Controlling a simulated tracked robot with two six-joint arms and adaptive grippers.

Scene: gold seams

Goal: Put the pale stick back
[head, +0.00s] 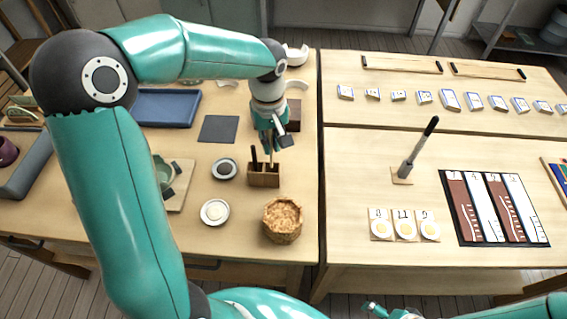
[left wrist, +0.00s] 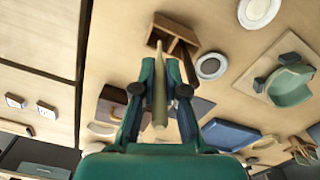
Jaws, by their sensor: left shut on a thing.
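My left gripper (head: 268,141) is over the small wooden holder (head: 264,180) on the left table. It is shut on the pale stick (head: 271,159), which also shows between the fingers in the left wrist view (left wrist: 160,105). The stick points down, and its lower end meets the open top of the holder. I cannot tell how deep it is inside. A dark stick (head: 254,158) stands in the left part of the holder in the head view. The holder's compartments show in the left wrist view (left wrist: 177,32). A small teal part at the bottom edge may be my right gripper (head: 375,310).
A woven basket (head: 282,221) stands in front of the holder. A dark dish (head: 224,169), a white dish (head: 214,212) and a green bowl (head: 163,172) are to its left. A dark square mat (head: 218,129) lies behind. A gap separates the right table (head: 345,220).

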